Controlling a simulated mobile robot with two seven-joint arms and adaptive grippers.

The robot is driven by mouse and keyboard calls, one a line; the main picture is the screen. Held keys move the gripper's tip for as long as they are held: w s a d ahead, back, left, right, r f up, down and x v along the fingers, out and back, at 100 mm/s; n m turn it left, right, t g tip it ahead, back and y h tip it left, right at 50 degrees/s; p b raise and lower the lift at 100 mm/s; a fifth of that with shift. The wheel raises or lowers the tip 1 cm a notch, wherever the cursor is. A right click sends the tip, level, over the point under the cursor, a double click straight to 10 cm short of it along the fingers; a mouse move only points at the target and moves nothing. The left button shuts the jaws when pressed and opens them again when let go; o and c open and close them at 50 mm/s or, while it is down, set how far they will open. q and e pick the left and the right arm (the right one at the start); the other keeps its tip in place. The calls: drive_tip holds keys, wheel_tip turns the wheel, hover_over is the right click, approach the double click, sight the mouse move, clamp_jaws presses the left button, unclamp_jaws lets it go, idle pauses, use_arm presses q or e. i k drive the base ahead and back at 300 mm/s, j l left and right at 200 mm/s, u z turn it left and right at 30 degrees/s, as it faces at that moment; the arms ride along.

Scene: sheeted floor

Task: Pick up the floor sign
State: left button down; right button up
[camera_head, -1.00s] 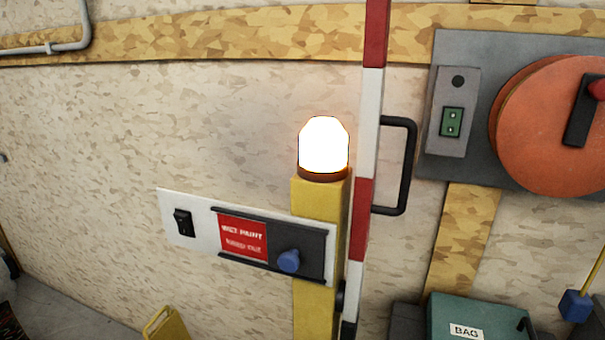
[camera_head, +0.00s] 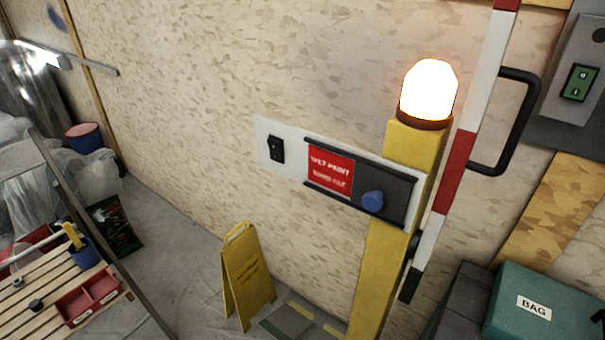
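The yellow floor sign (camera_head: 246,277) stands upright as an A-frame on the floor, low in the middle of the head view. It has a handle opening at its top and dark, unreadable print on its face. It stands close to the wall, left of the yellow post. Neither of my grippers is in view.
A yellow post (camera_head: 378,270) with a lit lamp (camera_head: 428,92) and a control panel (camera_head: 289,150) stands right of the sign. A red-and-white barrier pole (camera_head: 455,172) is beside it. A slatted table (camera_head: 40,318) with red trays is at lower left. A teal bag box (camera_head: 545,303) is at lower right.

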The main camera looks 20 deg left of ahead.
sight(248, 285)
drive_tip(key=u, duration=1)
